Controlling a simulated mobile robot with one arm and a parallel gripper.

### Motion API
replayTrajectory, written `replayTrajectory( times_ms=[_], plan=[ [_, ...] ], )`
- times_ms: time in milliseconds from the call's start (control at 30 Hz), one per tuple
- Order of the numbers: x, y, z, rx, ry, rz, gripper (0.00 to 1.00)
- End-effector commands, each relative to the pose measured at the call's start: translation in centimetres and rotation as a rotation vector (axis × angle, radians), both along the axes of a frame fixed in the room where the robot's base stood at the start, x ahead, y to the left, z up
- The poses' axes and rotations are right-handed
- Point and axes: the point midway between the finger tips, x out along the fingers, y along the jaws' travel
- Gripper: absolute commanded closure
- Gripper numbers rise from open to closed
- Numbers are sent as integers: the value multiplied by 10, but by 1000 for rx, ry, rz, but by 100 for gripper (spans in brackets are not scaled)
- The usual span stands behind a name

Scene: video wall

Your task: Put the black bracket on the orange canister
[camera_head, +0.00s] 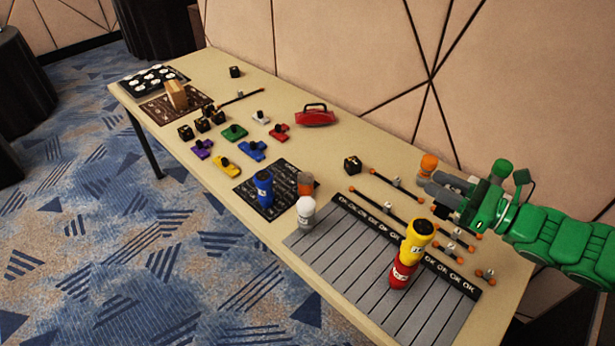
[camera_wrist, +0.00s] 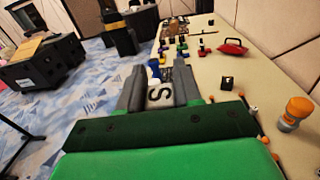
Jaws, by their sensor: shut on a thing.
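The orange canister (camera_head: 428,163) stands on the table's right part, near the wall. It also shows in the wrist view (camera_wrist: 297,110), upright, with a grey band, to the right of my gripper and apart from it. My gripper (camera_head: 430,186) is above the table just in front of the canister. In the wrist view its grey fingers (camera_wrist: 160,90) are shut on a pale piece with a dark letter S (camera_wrist: 160,97). Only this face shows, so I cannot tell whether it is part of the black bracket.
A yellow canister (camera_head: 417,236) is on a red canister (camera_head: 402,272) on the lined grey mat (camera_head: 345,262). White (camera_head: 306,213) and blue (camera_head: 264,188) canisters stand to the left. A black cube (camera_head: 352,165) and orange-ended rods (camera_head: 385,207) lie nearby. A red case (camera_head: 315,117) is farther back.

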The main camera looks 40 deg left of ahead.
Motion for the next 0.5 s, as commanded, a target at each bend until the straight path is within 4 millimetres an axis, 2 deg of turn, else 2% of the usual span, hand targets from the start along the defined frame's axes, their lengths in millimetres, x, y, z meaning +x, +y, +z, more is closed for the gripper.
replayTrajectory(
  times_ms=[500],
  plan=[
    [-2,92,-2,-4,-1,101,100]
  ],
)
